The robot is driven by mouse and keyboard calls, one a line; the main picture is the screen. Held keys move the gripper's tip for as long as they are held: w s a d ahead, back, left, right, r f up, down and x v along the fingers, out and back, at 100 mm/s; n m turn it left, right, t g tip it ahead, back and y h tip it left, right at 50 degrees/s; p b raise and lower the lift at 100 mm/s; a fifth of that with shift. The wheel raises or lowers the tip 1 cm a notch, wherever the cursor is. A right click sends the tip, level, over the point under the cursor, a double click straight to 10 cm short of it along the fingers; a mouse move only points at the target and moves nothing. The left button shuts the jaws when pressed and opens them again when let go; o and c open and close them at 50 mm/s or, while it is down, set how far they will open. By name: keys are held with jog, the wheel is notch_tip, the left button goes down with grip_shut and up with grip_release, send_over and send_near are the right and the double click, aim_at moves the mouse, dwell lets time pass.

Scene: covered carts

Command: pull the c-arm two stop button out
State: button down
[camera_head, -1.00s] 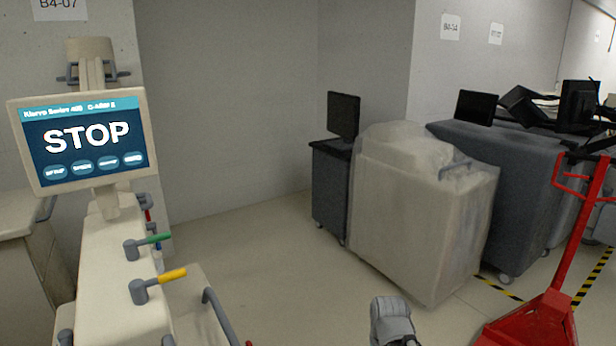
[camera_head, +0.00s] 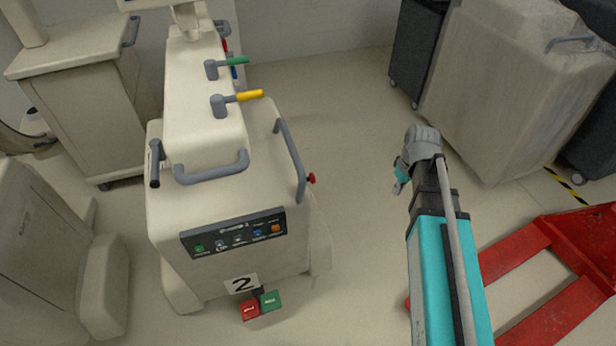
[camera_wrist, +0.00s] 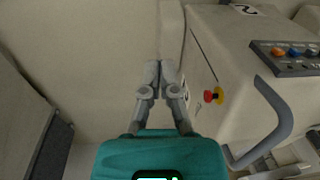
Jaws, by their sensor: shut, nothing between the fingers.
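The cart marked 2 (camera_head: 160,215) is a cream C-arm cart with a control panel (camera_head: 236,236) on its front. Its stop button (camera_head: 311,178) is a small red knob on the cart's right side. In the wrist view the red stop button (camera_wrist: 209,96) sits on a yellow base, right of my fingers. My gripper (camera_head: 397,187) is right of the cart, apart from the button. In the wrist view my gripper (camera_wrist: 160,66) has its fingertips together, with nothing held.
A grey handle (camera_head: 290,155) runs beside the button; it also shows in the wrist view (camera_wrist: 278,125). Red and green pedals (camera_head: 262,304) lie at the cart's foot. A red pallet jack (camera_head: 560,250) and a covered cart (camera_head: 500,90) stand right. Floor between is clear.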

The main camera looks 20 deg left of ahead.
jog(key=w+a+f+n+b, duration=0.1)
jog(key=w+a+n, duration=0.2)
jog(key=a, duration=0.6)
jog(key=w+a+f+n+g+y+b, duration=0.1)
jog(key=w+a+n, duration=0.3)
jog(key=a+n, duration=0.4)
jog(key=w+a+f+n+y+b, duration=0.1)
jog(key=w+a+n, duration=0.3)
jog(key=a, duration=0.5)
jog(key=shift+a+f+n+g+b, duration=0.25)
jog(key=shift+n+g+b, duration=0.2)
jog(key=shift+n, duration=0.55)
jog(key=shift+w+f, duration=0.1)
jog(key=shift+f, duration=0.05)
jog(key=b+x, duration=0.9)
jog(key=shift+a+f+b, duration=0.15)
jog(key=shift+f+b, duration=0.15)
